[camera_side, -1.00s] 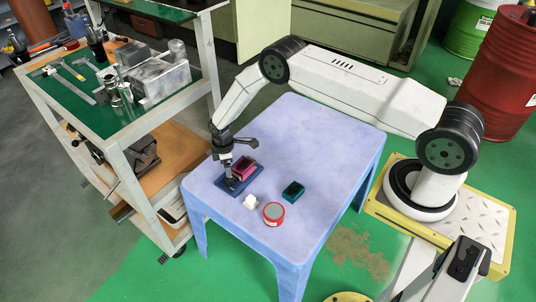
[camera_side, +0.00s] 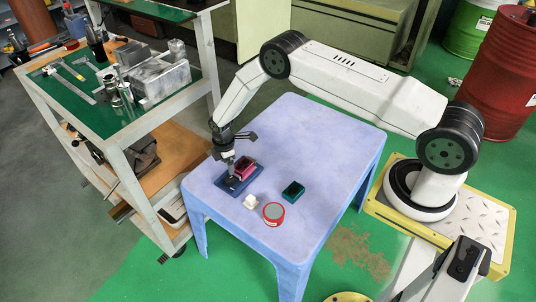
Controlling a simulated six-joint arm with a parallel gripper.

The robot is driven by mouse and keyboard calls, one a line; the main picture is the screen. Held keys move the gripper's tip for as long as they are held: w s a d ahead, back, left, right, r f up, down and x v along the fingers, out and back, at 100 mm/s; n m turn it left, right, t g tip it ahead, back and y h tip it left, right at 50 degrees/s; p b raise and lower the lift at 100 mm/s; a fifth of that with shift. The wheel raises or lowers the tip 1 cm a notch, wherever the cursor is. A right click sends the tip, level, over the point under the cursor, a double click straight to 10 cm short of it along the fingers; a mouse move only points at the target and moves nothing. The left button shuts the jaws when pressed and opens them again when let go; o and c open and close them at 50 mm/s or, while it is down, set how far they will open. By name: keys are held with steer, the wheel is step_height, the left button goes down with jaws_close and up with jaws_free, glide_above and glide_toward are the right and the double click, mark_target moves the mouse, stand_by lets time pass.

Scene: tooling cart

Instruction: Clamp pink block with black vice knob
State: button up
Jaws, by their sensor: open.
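The blue vice (camera_side: 233,189) sits near the left front corner of the light blue table. The pink block (camera_side: 244,167) is at the vice, on its right and back side; I cannot tell whether the jaws touch it. My gripper (camera_side: 233,160) is open, just above and at the left of the vice, pointing down. The black knob is hidden or too small to make out by the gripper. Whether my fingers are around the knob or only near it cannot be told.
A white piece (camera_side: 249,202), a red round tin (camera_side: 273,212) and a dark green box (camera_side: 292,191) stand right of the vice. The back of the table (camera_side: 310,130) is clear. A tool cart (camera_side: 120,140) stands close at the left.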

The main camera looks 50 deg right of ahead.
mark_target(229, 178)
steer(key=n, duration=0.8)
steer(key=shift+s, duration=0.15)
steer(key=shift+f, duration=0.15)
steer(key=shift+f, duration=3.75)
jaws_close()
